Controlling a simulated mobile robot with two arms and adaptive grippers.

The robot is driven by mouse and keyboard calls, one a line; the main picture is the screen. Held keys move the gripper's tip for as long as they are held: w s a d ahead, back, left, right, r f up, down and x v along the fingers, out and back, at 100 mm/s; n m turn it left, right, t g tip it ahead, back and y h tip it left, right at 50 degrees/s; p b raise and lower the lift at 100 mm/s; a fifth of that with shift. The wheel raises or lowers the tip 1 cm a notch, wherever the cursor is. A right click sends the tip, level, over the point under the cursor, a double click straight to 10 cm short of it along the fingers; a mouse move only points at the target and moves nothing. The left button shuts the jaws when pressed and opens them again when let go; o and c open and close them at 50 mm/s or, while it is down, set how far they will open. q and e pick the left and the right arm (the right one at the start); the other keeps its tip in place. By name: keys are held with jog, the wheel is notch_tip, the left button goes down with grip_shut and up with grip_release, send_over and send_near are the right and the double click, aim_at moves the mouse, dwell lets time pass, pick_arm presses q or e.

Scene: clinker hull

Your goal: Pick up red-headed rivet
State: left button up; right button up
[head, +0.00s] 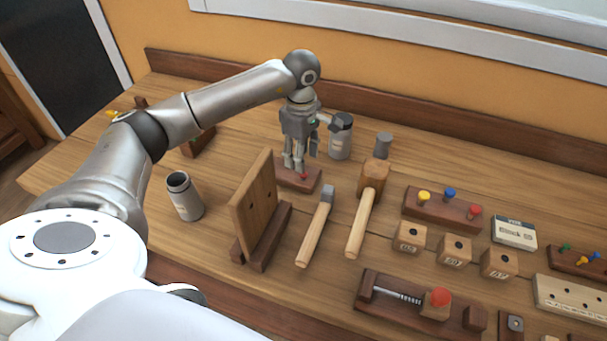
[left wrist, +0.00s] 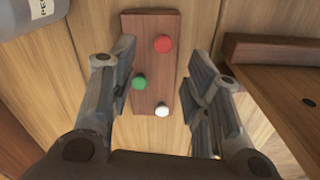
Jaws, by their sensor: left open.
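A red-headed rivet (left wrist: 163,43) stands in a small dark wooden block (left wrist: 150,22), with a green-headed rivet (left wrist: 139,82) and a white-headed rivet (left wrist: 162,110). In the head view, the red head (head: 304,176) shows low beside my left gripper (head: 297,166), which points down over the block (head: 313,184). The gripper is open and empty; in the left wrist view its fingers (left wrist: 163,75) stand on either side of the block, with the red head between them near the tips. The rivet shanks are hidden. My right gripper is out of view.
A wooden upright stand (head: 255,205) is close in front of the gripper, and a grey canister (head: 340,138) close behind it. Another rack (head: 440,212) holds yellow, blue and red rivets. A canister (head: 184,197) stands left.

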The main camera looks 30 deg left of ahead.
aim_at(304, 179)
pick_arm(q)
jog(key=f, duration=0.1)
jog(key=f+p, duration=0.1)
jog(key=f, duration=0.1)
jog(key=d+f+p, duration=0.1)
jog(key=f, duration=0.1)
jog(key=shift+s, duration=0.2)
jog(key=shift+w+a+f, duration=0.1)
jog(key=shift+f, duration=0.25)
jog(key=shift+c, duration=0.4)
grip_shut()
